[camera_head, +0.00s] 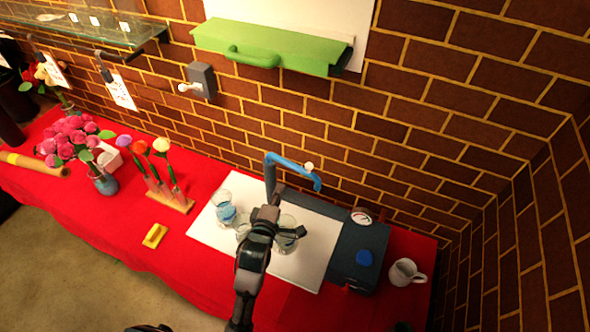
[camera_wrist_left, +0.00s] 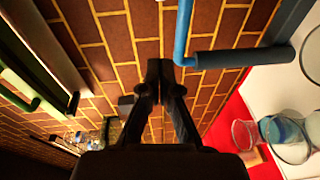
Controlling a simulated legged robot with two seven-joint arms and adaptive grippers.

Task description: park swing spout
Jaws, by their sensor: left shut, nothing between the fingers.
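A small pale knob shows near that end. My right gripper is not in view.
Glass vessels (camera_head: 226,213) stand on the white mat (camera_head: 308,270), partly behind my arm. A dark machine (camera_head: 352,250) with a gauge and a white mug (camera_head: 404,272) stand right. Flowers in a wooden rack (camera_head: 172,201) and a yellow block (camera_head: 154,235) are left. The brick wall is close behind.

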